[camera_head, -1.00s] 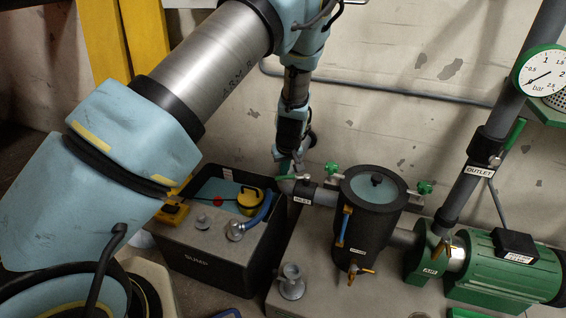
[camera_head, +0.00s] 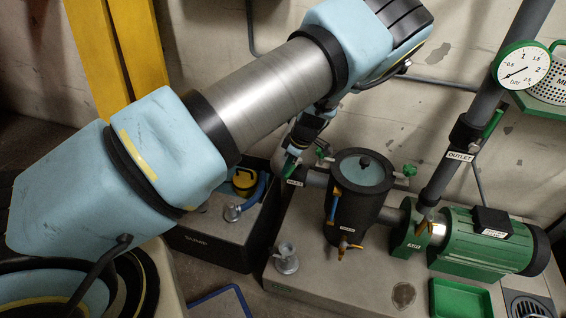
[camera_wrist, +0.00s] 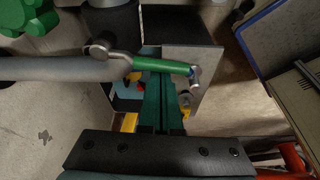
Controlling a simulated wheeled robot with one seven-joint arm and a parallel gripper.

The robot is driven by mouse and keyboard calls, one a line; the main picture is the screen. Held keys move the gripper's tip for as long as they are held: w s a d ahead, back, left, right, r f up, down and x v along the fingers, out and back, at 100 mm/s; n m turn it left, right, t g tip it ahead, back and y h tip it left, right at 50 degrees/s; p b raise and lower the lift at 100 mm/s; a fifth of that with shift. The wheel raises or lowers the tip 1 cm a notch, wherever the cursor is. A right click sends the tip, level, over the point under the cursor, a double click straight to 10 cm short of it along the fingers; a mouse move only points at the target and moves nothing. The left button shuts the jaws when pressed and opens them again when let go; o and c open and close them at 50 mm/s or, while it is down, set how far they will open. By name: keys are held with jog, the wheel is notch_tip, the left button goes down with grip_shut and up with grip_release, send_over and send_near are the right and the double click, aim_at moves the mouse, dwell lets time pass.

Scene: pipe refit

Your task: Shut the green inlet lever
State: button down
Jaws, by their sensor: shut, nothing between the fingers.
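The green inlet lever (camera_wrist: 150,65) shows in the wrist view as a green sleeve on a metal arm, running right from its pivot beside the grey pipe (camera_wrist: 60,68). My gripper (camera_wrist: 160,80) is shut and empty, its dark green fingers reaching up to the lever's near side. I cannot tell whether they touch it. In the head view my gripper (camera_head: 290,164) is low over the inlet pipe, just above the INLET label (camera_head: 295,182). The lever is hard to make out there, partly hidden by my gripper.
Right of the inlet stands the black strainer pot (camera_head: 350,205) with green knobs. The black sump box (camera_head: 210,245) is at left, partly behind my arm. A green motor (camera_head: 480,240), the outlet pipe (camera_head: 452,180) and a gauge (camera_head: 523,65) are further right.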

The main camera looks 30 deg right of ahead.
jog(key=shift+s+d, duration=0.25)
jog(key=shift+s, duration=0.2)
dwell(0.5)
jog(key=w+a+f, duration=0.1)
jog(key=w+a, duration=0.2)
jog(key=v, duration=1)
jog(key=shift+d+b, duration=0.3)
jog(key=shift+r, duration=0.1)
